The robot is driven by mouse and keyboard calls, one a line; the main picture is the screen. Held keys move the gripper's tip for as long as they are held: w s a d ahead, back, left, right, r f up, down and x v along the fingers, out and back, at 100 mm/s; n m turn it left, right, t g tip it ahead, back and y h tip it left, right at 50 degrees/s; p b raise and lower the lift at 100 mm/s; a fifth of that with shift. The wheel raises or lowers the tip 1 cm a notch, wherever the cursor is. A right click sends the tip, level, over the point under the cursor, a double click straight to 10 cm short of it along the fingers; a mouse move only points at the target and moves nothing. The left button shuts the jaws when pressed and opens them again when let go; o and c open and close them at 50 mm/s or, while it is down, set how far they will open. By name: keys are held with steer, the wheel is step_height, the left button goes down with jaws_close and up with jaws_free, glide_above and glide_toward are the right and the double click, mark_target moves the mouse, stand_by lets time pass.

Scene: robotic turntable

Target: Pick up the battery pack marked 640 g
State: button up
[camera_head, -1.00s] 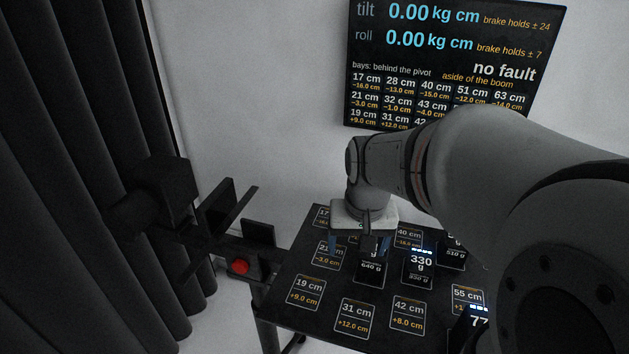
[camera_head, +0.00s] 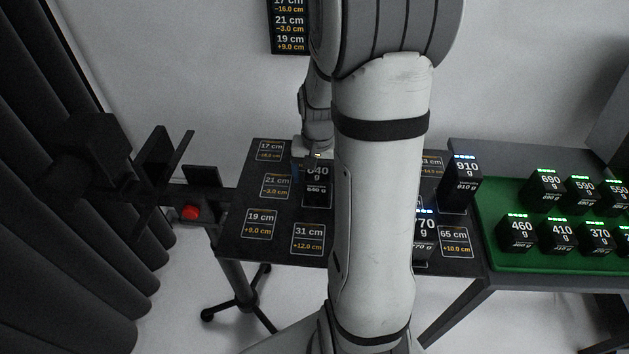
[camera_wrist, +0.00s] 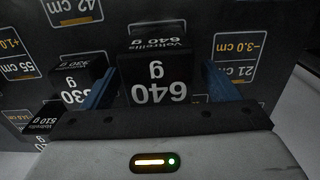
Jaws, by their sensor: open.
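The battery pack marked 640 g (camera_head: 318,190) is a black box with white print, standing on the dark board (camera_head: 240,240) with marked bays. It also shows in the wrist view (camera_wrist: 158,68), with its label upside down. My gripper (camera_wrist: 161,76) is open, with one blue finger to each side of this pack. I cannot tell whether the fingers touch it. In the head view, one blue finger shows at the pack's left; my arm hides much of the rest.
A 330 g pack (camera_wrist: 80,88) stands close outside the left finger in the wrist view. A 770 g pack (camera_head: 425,232) and a 910 g pack (camera_head: 463,180) stand farther right. Several packs stand on a green tray (camera_head: 560,262). A red button (camera_head: 190,212) is at the left.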

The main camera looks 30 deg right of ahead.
steer(key=shift+f, duration=0.75)
steer(key=shift+c, duration=0.4)
steer(key=c, duration=1.5)
